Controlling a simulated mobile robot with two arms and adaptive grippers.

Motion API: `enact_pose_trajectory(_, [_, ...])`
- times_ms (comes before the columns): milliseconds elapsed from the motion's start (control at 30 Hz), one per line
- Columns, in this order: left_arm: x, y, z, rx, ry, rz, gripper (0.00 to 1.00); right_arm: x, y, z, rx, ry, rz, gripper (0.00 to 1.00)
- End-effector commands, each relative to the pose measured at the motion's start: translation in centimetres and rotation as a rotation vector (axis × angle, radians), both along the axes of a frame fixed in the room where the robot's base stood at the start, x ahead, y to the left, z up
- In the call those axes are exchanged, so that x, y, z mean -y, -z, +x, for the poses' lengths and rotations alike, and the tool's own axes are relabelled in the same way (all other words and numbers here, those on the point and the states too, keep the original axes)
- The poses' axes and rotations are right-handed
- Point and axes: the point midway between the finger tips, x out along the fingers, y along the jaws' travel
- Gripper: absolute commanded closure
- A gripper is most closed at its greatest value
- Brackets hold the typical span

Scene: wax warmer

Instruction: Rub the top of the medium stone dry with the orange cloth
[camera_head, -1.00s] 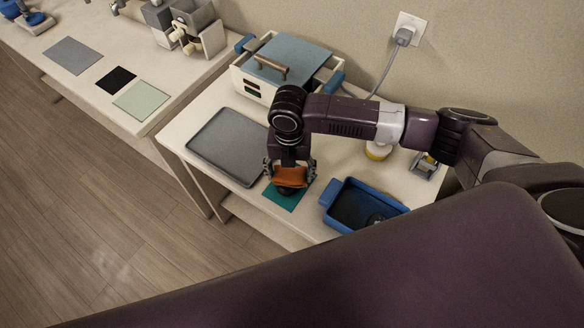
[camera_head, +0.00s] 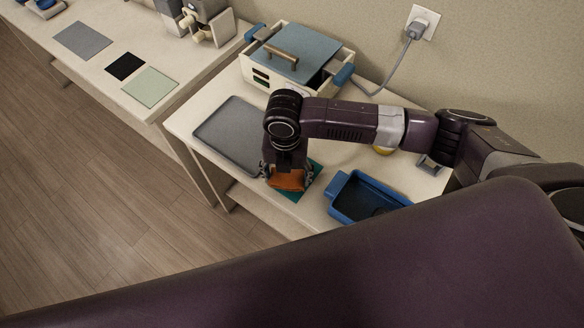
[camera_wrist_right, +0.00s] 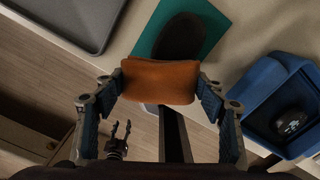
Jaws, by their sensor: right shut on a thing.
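My right gripper (camera_head: 288,178) is shut on the orange cloth (camera_head: 287,181), which is folded into a pad between its fingers. In the right wrist view the cloth (camera_wrist_right: 160,81) spans the gap between the fingertips (camera_wrist_right: 160,84). A dark oval stone (camera_wrist_right: 180,36) lies on a teal mat (camera_wrist_right: 215,18), just beyond the cloth in that view; its near end meets the cloth's edge in the picture, and I cannot tell if they touch. In the head view the gripper hides the stone and part of the mat (camera_head: 313,172). My left gripper is not in view.
A grey tray (camera_head: 228,130) lies left of the gripper. A blue basin (camera_head: 366,191) stands to the right, with a dark stone (camera_wrist_right: 291,122) inside. A white warmer with a blue lid (camera_head: 300,50) stands behind. The table's front edge is close to the gripper.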

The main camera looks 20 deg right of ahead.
Motion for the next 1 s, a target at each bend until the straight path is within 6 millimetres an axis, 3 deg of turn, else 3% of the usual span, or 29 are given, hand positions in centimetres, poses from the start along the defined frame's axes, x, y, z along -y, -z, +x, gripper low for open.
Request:
enact_pose_trajectory(533, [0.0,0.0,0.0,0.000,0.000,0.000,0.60,-0.9,-0.2,-0.7,0.002,0.001,0.001,0.55])
enact_pose_trajectory(1000, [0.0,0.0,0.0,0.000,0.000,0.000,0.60,-0.9,-3.8,-0.6,0.004,0.000,0.002,0.55])
